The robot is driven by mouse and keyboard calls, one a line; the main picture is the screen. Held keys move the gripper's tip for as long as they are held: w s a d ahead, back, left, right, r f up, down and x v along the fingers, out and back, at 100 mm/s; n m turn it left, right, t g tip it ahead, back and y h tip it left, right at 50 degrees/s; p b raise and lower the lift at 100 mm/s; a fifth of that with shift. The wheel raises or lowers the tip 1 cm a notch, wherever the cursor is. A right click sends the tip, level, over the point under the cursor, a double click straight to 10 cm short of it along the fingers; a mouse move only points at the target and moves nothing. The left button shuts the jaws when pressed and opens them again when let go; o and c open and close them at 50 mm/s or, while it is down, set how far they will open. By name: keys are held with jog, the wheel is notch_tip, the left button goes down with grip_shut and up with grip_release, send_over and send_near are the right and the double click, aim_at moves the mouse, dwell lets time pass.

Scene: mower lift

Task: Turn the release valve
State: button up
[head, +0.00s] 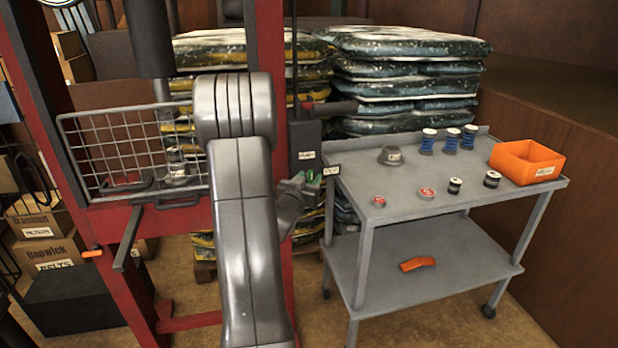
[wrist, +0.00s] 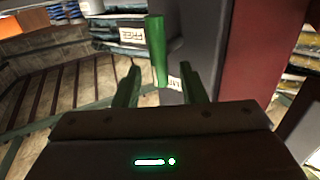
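A green lever, apparently the release valve handle (wrist: 157,50), stands in front of a dark grey box (wrist: 188,45) in the wrist view. My gripper (wrist: 160,85) is open, its two fingers apart. The lever shows between and above the fingertips in the picture; I see no contact, and how far beyond them it lies is hard to tell. In the head view my gripper (head: 304,184) is beside the lower end of the black box (head: 304,140) on the red post. Small green parts show there; lever and fingertips are hard to tell apart, and my arm hides part of the area.
A grey cart (head: 420,200) stands close on the right, with an orange bin (head: 526,161), spools and small tins on top. An orange piece (head: 418,264) lies on its lower shelf. A wire basket (head: 130,150) is on the left. Stacked bags (head: 405,90) stand behind.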

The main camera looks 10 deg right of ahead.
jog(key=shift+w+d, duration=0.25)
jog(key=shift+w, duration=0.1)
grip_shut()
